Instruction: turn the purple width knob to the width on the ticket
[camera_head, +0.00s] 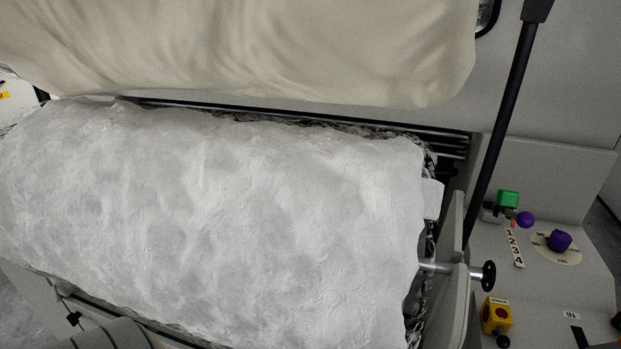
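The purple width knob (559,240) sits on a round cream dial (570,256) on the grey panel at the right. The dial carries small dark marks, and "cm" seems to be printed below the knob. The marks are too small to read, so I cannot tell the knob's setting. I cannot make out a ticket in this view. Neither of my grippers is in view, and nothing touches the knob.
Left of the dial are a purple ball (525,219), a 1-to-4 scale (514,248) and a green block (508,199). A white fibre roll (220,215) fills the middle. A black bar (505,110) slants up beside the panel.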

